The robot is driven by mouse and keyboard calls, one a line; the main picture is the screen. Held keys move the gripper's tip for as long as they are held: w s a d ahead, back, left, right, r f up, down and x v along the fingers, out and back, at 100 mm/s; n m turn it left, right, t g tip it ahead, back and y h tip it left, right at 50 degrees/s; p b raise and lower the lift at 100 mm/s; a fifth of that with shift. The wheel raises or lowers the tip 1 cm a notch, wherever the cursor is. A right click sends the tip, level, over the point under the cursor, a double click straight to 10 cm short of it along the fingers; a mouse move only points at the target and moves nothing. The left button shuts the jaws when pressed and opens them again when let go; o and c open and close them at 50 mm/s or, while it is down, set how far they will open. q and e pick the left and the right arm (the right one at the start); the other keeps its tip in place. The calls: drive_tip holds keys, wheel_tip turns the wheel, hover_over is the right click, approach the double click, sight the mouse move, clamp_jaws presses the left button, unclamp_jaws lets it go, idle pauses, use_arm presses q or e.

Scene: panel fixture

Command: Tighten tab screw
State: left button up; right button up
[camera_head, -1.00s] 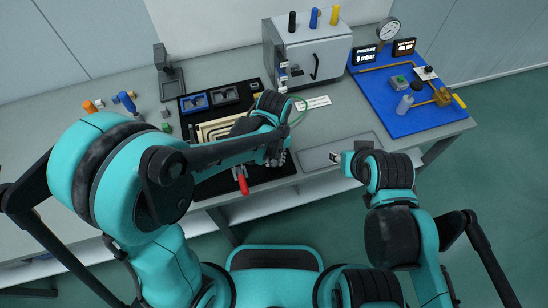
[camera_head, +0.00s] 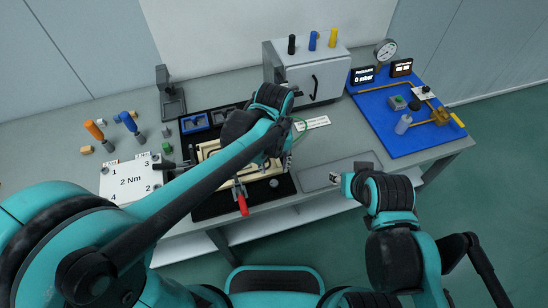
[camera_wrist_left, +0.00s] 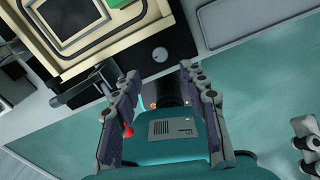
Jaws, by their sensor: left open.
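The panel fixture, a cream frame (camera_head: 207,152) on a black mat (camera_head: 222,208), lies at mid table, partly hidden by my left arm. It also shows in the left wrist view (camera_wrist_left: 125,32). A clamp with a red handle (camera_head: 243,204) stands at its front edge. A round silver disc (camera_wrist_left: 159,54) lies on the mat beside the frame. My left gripper (camera_wrist_left: 162,115) is open and empty in the wrist view, with its fingers apart near the frame's front edge. My right gripper (camera_head: 343,180) is over the right front table edge; its fingers are too small to judge. I cannot make out the tab screw.
An orange-handled driver (camera_head: 94,130) and a blue-handled driver (camera_head: 129,121) stand at the left. A white "2 Nm" card (camera_head: 131,181) lies before them. A grey cabinet (camera_head: 312,75) stands behind. A blue board (camera_head: 400,135) with a gauge is at the right. A grey tray (camera_head: 352,168) lies empty.

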use_arm(q)
wheel_tip(320, 180, up, 4)
drive_tip(key=shift+f, duration=0.2)
idle(0.4)
drive_tip(key=s+a+n+t, duration=0.2)
drive_tip(key=a+n, duration=0.3)
drive_tip(key=n, duration=0.6)
drive_tip(key=s+a+n+t, duration=0.2)
drive_tip(key=a+n, duration=0.4)
drive_tip(key=n, duration=0.6)
drive_tip(key=s+a+r+n+t, duration=0.1)
drive_tip(key=a+n, duration=0.5)
drive_tip(key=n, duration=0.6)
drive_tip(key=shift+s+a+t, duration=0.15)
drive_tip(key=shift+s+t, duration=0.5)
drive_tip(key=shift+t, duration=0.45)
